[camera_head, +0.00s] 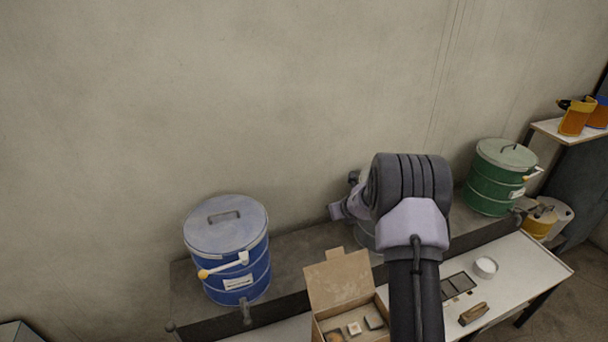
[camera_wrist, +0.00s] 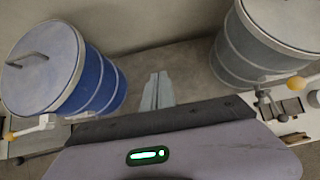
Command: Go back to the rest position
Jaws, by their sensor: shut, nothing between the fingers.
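My gripper (camera_wrist: 158,78) shows in the wrist view, its two pale fingers together and nothing between them. It is above the dark shelf, between a blue drum (camera_wrist: 97,85) on the left and a grey drum (camera_wrist: 236,62) on the right, apart from both. In the head view my arm rises from the bottom and bends over, and my wrist points away to the left; the fingertips cannot be made out there. The grey drum (camera_head: 366,238) is mostly hidden behind my arm. The blue drum (camera_head: 236,268) stands lidded, with a white-and-orange lever on its front.
A green lidded drum (camera_head: 492,192) stands right of my arm. An open cardboard box (camera_head: 340,280) with small items is left of my forearm. The white table (camera_head: 521,268) holds a white cup (camera_head: 485,267) and a brown brush-like object (camera_head: 473,314). The wall is behind.

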